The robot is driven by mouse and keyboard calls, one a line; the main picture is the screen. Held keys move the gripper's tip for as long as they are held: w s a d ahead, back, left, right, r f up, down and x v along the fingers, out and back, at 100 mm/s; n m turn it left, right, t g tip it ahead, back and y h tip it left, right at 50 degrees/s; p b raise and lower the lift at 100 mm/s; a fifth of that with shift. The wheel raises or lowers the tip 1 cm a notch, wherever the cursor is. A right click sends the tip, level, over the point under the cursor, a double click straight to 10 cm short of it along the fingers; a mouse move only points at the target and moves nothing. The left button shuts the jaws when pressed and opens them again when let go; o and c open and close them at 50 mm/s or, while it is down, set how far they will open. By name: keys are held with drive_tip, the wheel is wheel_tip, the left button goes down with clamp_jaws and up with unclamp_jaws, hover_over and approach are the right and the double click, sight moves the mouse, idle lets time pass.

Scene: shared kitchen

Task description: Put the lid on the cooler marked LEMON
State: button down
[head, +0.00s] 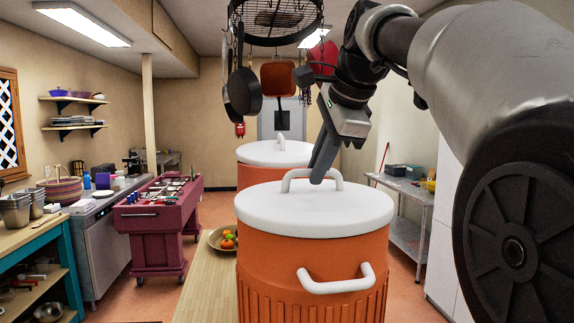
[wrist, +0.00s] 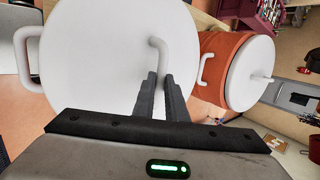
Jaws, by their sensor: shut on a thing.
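A white round lid (head: 315,210) with an arched handle (head: 299,175) lies level over the near orange cooler (head: 312,265), with no clear gap between them. My gripper (head: 321,170) reaches down from above and is shut on the lid's handle. In the wrist view, the fingers (wrist: 163,85) meet the handle (wrist: 158,50) at one end, and the lid (wrist: 95,55) fills the left. A second orange cooler (head: 255,176) stands behind, covered by its own white lid (head: 275,153); it also shows in the wrist view (wrist: 222,62). No LEMON marking is readable on either cooler.
A wooden counter (head: 207,285) runs beside the coolers, with a fruit bowl (head: 222,240) on it. Pans hang from a rack (head: 275,20) above, close to my arm. A red cart (head: 160,220) stands left, a metal table (head: 405,195) right.

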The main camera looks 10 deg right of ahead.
drive_tip(key=c, duration=1.7)
unclamp_jaws()
drive_tip(key=shift+p+v, duration=1.7)
drive_tip(key=shift+v, duration=7.05)
